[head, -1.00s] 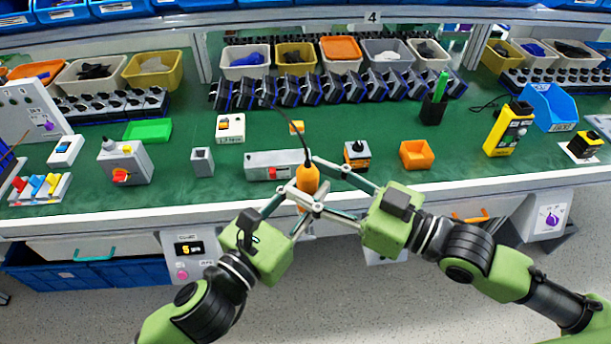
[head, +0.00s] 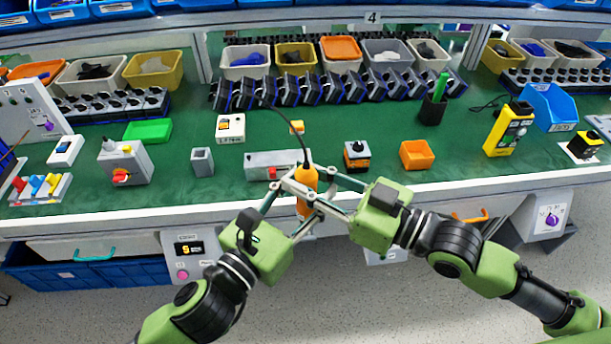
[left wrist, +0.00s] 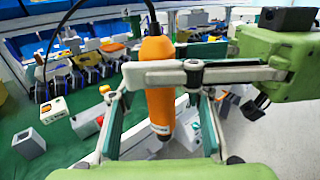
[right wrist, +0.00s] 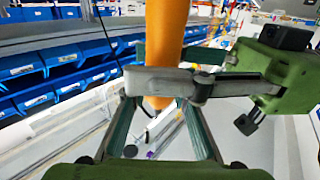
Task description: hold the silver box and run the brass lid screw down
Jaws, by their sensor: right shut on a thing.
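A silver box (head: 278,164) with a red part on its front lies on the green bench, just beyond the grippers in the head view. I cannot make out a brass lid screw. An orange screwdriver (head: 307,190) with a black cable hangs upright in front of the bench edge; it also shows in the left wrist view (left wrist: 158,95) and the right wrist view (right wrist: 163,45). My left gripper (head: 301,191) is around it from the left and looks shut on it. My right gripper (head: 318,192) is shut on it from the right. The fingers overlap, partly hiding the contact.
Bins line the back. The floor in front is clear.

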